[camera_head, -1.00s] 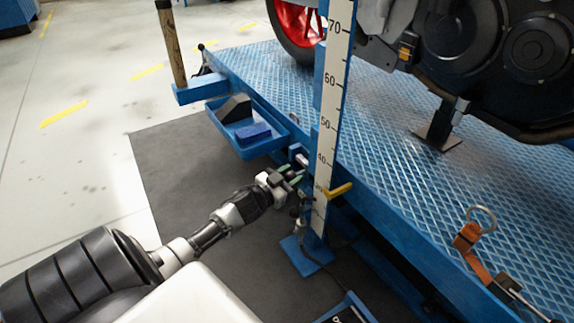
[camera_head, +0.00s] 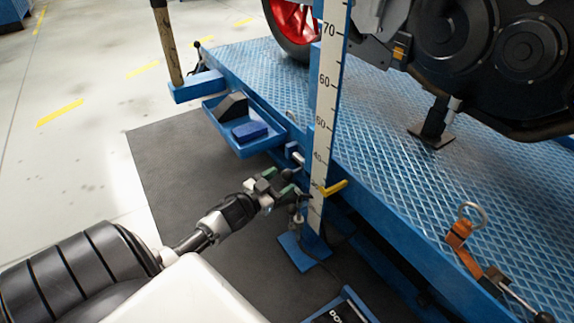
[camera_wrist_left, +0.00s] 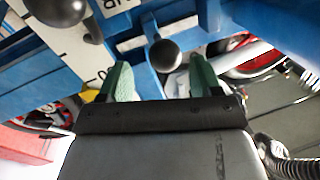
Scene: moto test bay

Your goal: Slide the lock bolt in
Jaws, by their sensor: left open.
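My left gripper (camera_head: 289,182) is open beside the blue post with the height scale (camera_head: 326,110). Its green-padded fingers also show in the left wrist view (camera_wrist_left: 160,75). A black ball knob (camera_wrist_left: 165,54), which looks like the lock bolt's handle, appears between the fingertips there. The fingers are not closed on it, and I cannot tell how deep it sits between them. A pale metal bar (camera_wrist_left: 130,43) runs across the blue bracket near the knob. In the head view a small silver piece (camera_head: 298,158) shows on the blue frame just above the gripper. My right gripper is not in view.
A yellow lever (camera_head: 334,187) sticks out by the post, close right of the gripper. A blue tray (camera_head: 243,149) hangs off the lift platform (camera_head: 400,180). A second dark knob (camera_wrist_left: 56,10) shows in the wrist view. The dark floor mat (camera_head: 165,165) left of the gripper is clear.

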